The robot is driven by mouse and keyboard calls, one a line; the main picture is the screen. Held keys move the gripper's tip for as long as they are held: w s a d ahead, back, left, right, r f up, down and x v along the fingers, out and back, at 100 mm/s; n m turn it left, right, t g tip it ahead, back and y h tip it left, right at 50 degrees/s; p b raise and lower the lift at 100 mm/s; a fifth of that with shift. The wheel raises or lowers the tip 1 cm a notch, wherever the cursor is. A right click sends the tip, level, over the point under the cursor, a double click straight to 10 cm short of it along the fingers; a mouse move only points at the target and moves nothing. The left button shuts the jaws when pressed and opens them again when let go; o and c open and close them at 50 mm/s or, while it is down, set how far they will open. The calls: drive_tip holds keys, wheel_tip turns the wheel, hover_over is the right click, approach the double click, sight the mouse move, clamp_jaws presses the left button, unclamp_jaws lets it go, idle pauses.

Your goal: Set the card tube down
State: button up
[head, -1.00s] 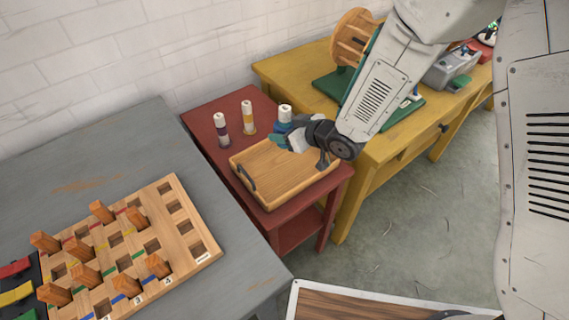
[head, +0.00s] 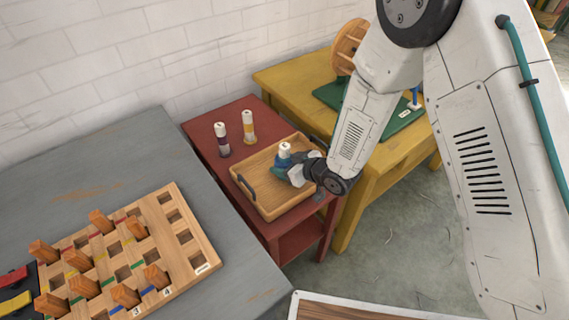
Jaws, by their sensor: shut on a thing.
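My gripper (head: 284,171) is shut on a white card tube (head: 284,150) with a blue band. The tube is upright, over the wooden tray (head: 257,194) on the red table. The gripper hides the tube's lower part, so I cannot tell whether it touches the tray floor. Two other tubes stand upright on the red table behind the tray: one with a dark purple band (head: 222,142) and one with a yellow band (head: 248,127).
The red table (head: 205,120) stands between a grey table (head: 90,150) with a pegged wooden board (head: 188,247) and a yellow table (head: 285,75) with a green base (head: 397,122). The tray has raised sides and dark handles. Its left part is bare.

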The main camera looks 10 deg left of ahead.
drive_tip(key=shift+f, duration=0.15)
drive_tip(key=o, duration=1)
drive_tip(key=shift+s+d+r, duration=0.1)
drive_tip(key=shift+d+r, duration=0.1)
drive_tip(key=shift+r, duration=0.1)
drive_tip(key=v, duration=1.1)
drive_tip(key=shift+s+d+r, duration=0.1)
drive_tip(key=shift+s+d, duration=0.05)
drive_tip(key=shift+d, duration=0.05)
